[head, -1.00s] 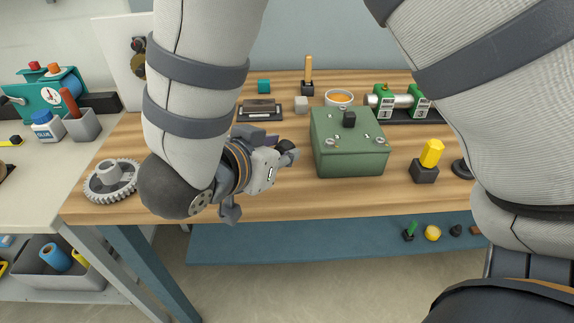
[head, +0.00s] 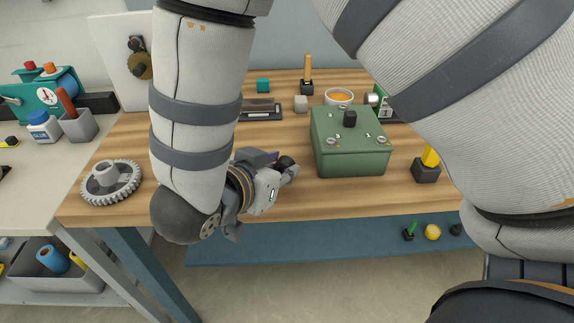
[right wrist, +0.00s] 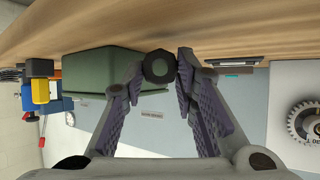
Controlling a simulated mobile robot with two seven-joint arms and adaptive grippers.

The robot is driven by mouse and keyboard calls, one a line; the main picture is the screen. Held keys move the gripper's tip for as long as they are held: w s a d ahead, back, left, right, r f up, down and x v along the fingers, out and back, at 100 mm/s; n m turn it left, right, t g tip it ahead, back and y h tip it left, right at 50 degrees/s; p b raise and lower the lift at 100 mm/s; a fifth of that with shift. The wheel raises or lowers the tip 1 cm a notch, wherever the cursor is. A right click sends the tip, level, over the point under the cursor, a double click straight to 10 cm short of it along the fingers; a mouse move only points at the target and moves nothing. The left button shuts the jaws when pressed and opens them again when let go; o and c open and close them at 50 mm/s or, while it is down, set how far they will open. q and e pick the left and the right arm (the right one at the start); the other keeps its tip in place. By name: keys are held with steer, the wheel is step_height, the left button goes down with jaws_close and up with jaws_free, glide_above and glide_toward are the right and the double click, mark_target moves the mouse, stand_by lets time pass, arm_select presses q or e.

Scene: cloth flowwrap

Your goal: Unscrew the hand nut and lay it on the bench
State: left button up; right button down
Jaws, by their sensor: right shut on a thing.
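A dark hexagonal nut with a round grey centre (right wrist: 159,67), which I take as the hand nut, sits between my right fingertips in the right wrist view. My right gripper (right wrist: 160,72) is shut on it. In the head view this right gripper (head: 268,160) is over the front of the wooden bench (head: 310,202), left of the green box. I cannot pick out the nut there, and cannot tell whether it is on a thread. My left gripper is out of view.
The green box (head: 350,160) stands right of my gripper. A gear (head: 110,182) lies at the bench's left end. A dark block with a yellow piece (head: 426,172) is at the right. A dark tray (head: 262,110) and a bowl (head: 339,98) are behind.

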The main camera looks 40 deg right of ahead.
steer(key=shift+f, duration=0.65)
steer(key=c, duration=1.2)
jaws_free()
steer(key=v, duration=1.2)
